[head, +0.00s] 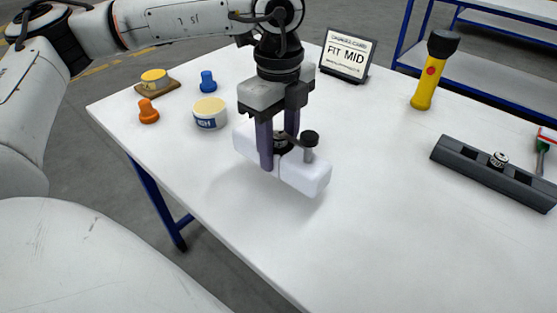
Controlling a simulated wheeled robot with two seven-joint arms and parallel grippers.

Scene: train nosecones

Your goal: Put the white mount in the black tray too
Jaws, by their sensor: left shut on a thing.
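The white mount (305,176) is a long white block with a dark round part at its middle and a black-capped knob (310,139) standing on it. My left gripper (279,150) points down over it, one finger on each side of its middle, shut on it. The fingers hide part of the middle. A shadow lies on the table beside the mount; I cannot tell clearly whether it touches the table. The black tray (461,155) is a long dark trough at the right, apart from the mount, with a small round metallic piece (498,159) at its middle. My right gripper is out of view.
On the white table (370,220), a tub (210,113), an orange knob (148,111), a blue knob (208,82) and a yellow-topped piece (155,79) stand left. A sign (346,55) and yellow flashlight (428,85) stand at the back. The table between mount and tray is clear.

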